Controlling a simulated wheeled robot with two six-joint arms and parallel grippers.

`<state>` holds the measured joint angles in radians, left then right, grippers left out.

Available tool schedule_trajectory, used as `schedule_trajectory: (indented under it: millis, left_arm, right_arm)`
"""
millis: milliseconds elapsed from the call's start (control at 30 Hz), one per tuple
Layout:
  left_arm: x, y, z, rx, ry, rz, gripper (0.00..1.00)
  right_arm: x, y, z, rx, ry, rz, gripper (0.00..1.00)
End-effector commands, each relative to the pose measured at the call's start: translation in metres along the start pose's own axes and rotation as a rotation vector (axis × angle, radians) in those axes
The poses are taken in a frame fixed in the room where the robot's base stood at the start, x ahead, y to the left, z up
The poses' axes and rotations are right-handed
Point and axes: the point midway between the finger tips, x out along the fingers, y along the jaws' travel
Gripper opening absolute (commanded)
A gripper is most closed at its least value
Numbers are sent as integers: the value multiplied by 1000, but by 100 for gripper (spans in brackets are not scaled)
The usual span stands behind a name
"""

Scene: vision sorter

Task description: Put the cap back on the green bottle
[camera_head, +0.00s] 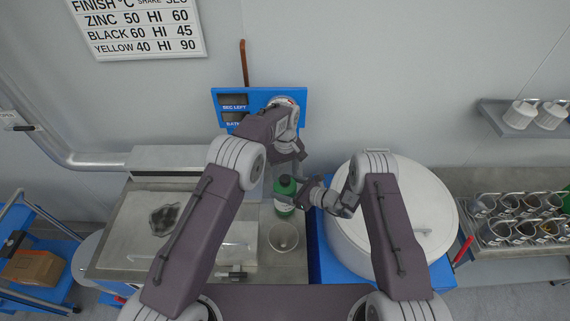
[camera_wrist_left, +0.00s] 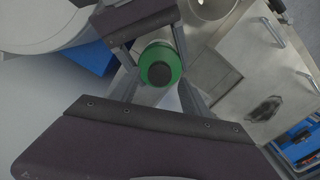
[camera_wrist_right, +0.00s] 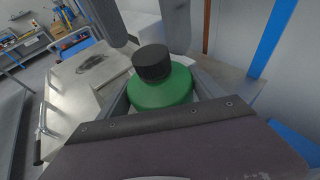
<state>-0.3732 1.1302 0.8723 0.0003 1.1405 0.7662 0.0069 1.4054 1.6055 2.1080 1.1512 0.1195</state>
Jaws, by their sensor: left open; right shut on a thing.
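The green bottle (camera_head: 283,207) stands upright on the metal surface, with the black cap (camera_head: 285,181) sitting on top of its neck. The right wrist view shows the bottle's green shoulder (camera_wrist_right: 162,93) and the cap (camera_wrist_right: 152,62) close up. I cannot tell whether the cap is screwed tight. My right gripper (camera_head: 287,197) is shut on the bottle from the right side. My left gripper (camera_head: 286,168) is open above the cap, pointing down, its fingers apart on either side. The left wrist view looks straight down on the cap (camera_wrist_left: 159,73) between the fingers.
A round container (camera_head: 284,237) stands just in front of the bottle. A large white drum (camera_head: 405,215) is close on the right, beneath my right arm. A blue display panel (camera_head: 232,105) is behind. Cups in a rack (camera_head: 515,222) stand far right.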

Motion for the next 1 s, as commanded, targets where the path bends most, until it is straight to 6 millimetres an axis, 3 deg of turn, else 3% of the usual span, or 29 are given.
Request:
schedule_trajectory:
  millis: [200,500,533,700,733,867,1000]
  left_arm:
    - [22,0,0,0,0,0,54]
    - [24,0,0,0,1,1,54]
    - [24,0,0,0,1,1,52]
    - [24,0,0,0,1,1,4]
    - [24,0,0,0,1,0,0]
    - [24,0,0,26,1,0,0]
    - [24,0,0,293,0,-1,0]
  right_arm:
    - [0,0,0,0,-1,0,0]
    - [0,0,0,0,-1,0,0]
    - [0,0,0,0,-1,0,0]
    - [0,0,0,0,-1,0,0]
    - [0,0,0,0,-1,0,0]
    - [0,0,0,0,-1,-1,0]
    - [0,0,0,0,-1,-1,0]
